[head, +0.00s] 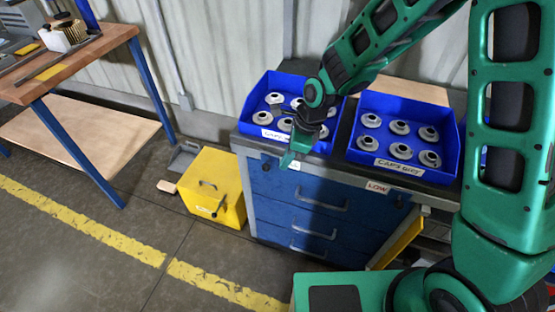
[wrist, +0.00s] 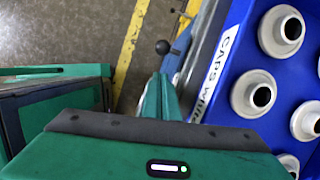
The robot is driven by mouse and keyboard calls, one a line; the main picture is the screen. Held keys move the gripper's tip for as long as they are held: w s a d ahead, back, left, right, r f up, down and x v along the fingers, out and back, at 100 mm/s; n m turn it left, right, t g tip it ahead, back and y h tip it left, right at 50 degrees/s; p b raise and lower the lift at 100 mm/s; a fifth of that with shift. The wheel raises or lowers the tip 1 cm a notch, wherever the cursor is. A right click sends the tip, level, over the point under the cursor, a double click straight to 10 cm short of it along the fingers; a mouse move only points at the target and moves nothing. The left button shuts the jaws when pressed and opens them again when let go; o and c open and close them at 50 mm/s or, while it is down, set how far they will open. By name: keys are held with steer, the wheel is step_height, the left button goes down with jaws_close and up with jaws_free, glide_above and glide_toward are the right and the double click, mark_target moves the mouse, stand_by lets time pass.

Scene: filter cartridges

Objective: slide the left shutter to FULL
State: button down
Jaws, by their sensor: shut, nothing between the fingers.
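My gripper (head: 292,158) is shut and empty, its green fingertips just in front of the cabinet's front top edge, below the left blue bin. In the wrist view the closed fingers (wrist: 160,98) point down beside that edge. A small black ball knob (wrist: 162,47) sticks out from the cabinet front a little beyond the fingertips, apart from them. I cannot tell whether it belongs to the left shutter, and I cannot make out a shutter panel. A label reading LOW (head: 377,187) is on the front edge, right of my gripper. No FULL label is readable.
The blue cabinet (head: 275,190) carries a left bin (head: 262,88) and a right bin (head: 405,110) of grey-white caps. A yellow box (head: 213,185) stands on the floor at left. A yellow panel (head: 398,243) juts out at the cabinet's right. Floor in front is clear.

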steer(key=d+v, duration=0.1)
steer(key=v, duration=0.9)
steer(key=shift+d+r, duration=0.1)
steer(key=shift+d, duration=0.1)
steer(key=s+d+r+n+h, duration=0.1)
steer(key=s+d+r+n, duration=0.2)
steer(key=d, duration=0.7)
steer(key=s+d+r+n+h, duration=0.2)
steer(key=d+r+n, duration=0.1)
steer(key=d, duration=0.8)
steer(key=s+d+r+n, duration=0.1)
steer(key=s+d+n, duration=0.2)
steer(key=s+d, duration=0.3)
steer(key=s+d+r+n, duration=0.1)
steer(key=s+d+n, duration=0.3)
steer(key=s, duration=0.9)
steer(key=d, duration=0.3)
steer(key=shift+r+g, duration=0.3)
steer(key=shift+g, duration=0.1)
